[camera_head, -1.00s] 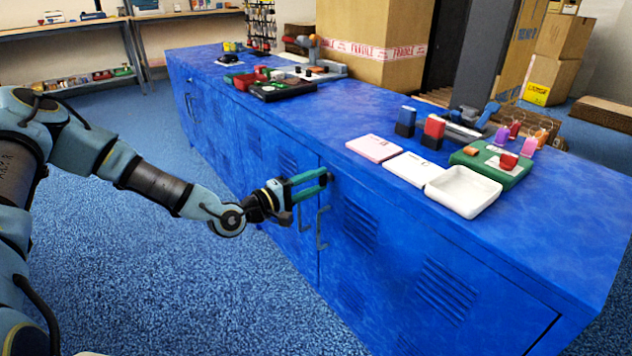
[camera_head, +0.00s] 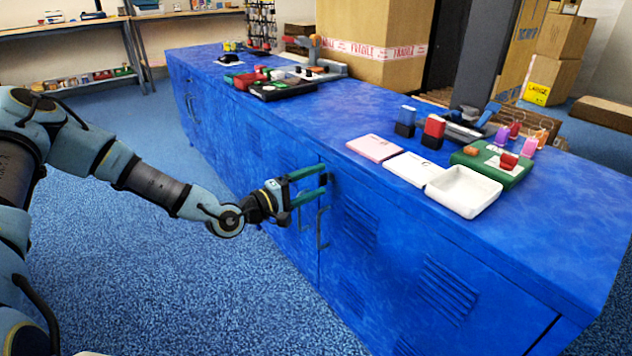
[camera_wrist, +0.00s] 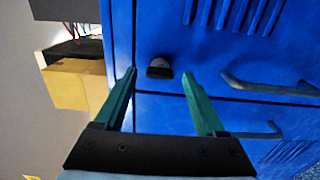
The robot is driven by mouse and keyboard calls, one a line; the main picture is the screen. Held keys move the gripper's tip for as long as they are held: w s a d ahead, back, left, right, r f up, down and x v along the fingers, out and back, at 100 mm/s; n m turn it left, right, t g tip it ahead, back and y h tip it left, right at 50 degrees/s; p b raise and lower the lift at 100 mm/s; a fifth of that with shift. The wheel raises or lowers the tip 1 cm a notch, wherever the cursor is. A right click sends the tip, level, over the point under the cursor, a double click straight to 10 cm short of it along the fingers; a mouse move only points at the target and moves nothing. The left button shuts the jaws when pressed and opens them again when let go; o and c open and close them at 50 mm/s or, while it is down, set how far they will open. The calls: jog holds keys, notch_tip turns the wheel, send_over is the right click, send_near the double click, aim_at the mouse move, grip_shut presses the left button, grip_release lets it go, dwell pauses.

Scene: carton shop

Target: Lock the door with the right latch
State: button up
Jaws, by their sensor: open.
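A long blue cabinet has two neighbouring doors in front of me. The right door (camera_head: 385,265) has louvred vents and looks closed. A small dark latch (camera_wrist: 160,70) sits near that door's top edge, by the seam. In the head view the latch (camera_head: 331,177) is partly hidden at the fingertips. My gripper (camera_head: 324,180) is open, its green fingers pointing at the cabinet front. In the wrist view my gripper (camera_wrist: 159,76) has one finger on each side of the latch, with gaps between. Whether the fingertips touch the door is not clear.
Two grey handles hang below the gripper: the right door's handle (camera_head: 322,228) and the left door's handle (camera_wrist: 255,133). Carpeted floor in front is clear.

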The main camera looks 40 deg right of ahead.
jog(key=a, duration=1)
jog(key=shift+w+a, duration=0.2)
jog(key=shift+w, duration=0.1)
